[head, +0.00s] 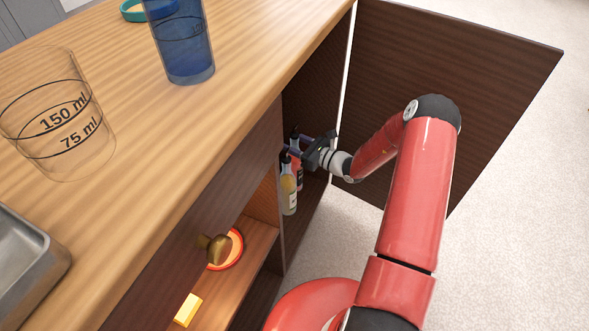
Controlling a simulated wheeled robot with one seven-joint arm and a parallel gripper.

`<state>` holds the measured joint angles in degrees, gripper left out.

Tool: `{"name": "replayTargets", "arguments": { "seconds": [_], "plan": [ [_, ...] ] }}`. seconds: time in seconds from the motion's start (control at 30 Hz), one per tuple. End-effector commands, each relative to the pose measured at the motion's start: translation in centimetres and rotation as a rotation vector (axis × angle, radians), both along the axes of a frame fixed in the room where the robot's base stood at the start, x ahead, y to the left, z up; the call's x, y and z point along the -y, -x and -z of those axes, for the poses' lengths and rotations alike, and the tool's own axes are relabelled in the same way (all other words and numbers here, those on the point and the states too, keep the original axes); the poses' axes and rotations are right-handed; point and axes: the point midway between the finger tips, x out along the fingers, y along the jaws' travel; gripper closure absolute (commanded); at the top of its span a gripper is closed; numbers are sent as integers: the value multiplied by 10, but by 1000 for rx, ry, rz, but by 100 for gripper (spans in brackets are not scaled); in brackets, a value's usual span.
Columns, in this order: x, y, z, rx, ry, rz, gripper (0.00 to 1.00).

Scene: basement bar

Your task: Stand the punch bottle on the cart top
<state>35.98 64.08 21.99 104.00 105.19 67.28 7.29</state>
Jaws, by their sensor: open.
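Two bottles stand close together inside the open cupboard of the cart. One has yellow contents (288,192) and a dark cap; the other, with red contents (298,172), stands just behind it and is partly hidden. I cannot read a label that tells which is the punch bottle. My gripper (292,146) reaches into the cupboard from the right and is open, with its fingers at the height of the bottle necks. I cannot tell whether they touch a bottle. The cart top (200,130) is light wood.
On the top stand a clear measuring glass (60,115), a blue glass (182,45), a teal-rimmed dish (133,11) and a metal tray (28,250). The dark cupboard door (450,75) stands open behind my arm. A lower shelf holds an orange ring-shaped item (237,250) and a yellow block (187,310).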

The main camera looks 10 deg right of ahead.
Motion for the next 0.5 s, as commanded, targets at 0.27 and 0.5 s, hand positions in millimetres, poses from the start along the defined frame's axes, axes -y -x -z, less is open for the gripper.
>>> {"name": "replayTargets", "arguments": {
  "seconds": [0.27, 0.5],
  "plan": [
    [0, 0, 0, 1, 1, -1, 86],
    [0, 0, 0, 1, 1, -1, 100]
  ]
}}
